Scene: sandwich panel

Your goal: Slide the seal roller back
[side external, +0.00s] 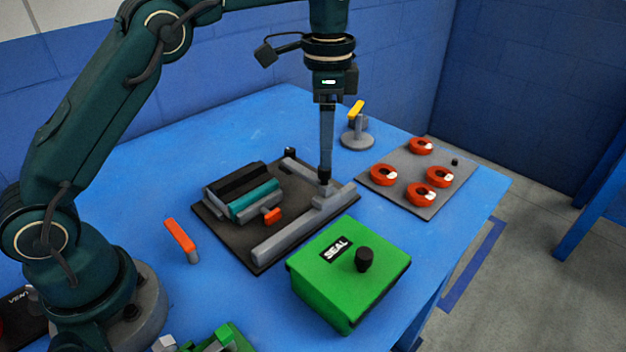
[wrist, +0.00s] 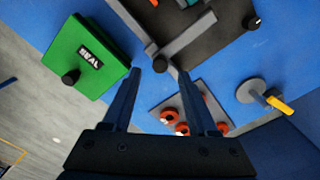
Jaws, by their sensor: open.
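A long grey bar (side external: 285,236), likely the seal roller, lies across the near right side of a dark plate (side external: 222,232). A grey rail runs from it across the plate. In the wrist view the bar (wrist: 133,22) and a black knob (wrist: 160,64) at the rail junction show. My gripper (side external: 325,180) points straight down over this junction. In the wrist view my gripper (wrist: 160,73) is open, with the knob appearing between its fingertips. Whether the fingers touch it I cannot tell. The knob is mostly hidden by the fingers in the side view.
A green box (side external: 335,290) marked SEAL, with a black knob, stands close in front. A black and teal block (side external: 245,192) with an orange handle sits on the plate. A grey board (side external: 398,195) with several red rings and a yellow-topped stand (side external: 357,138) are nearby.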

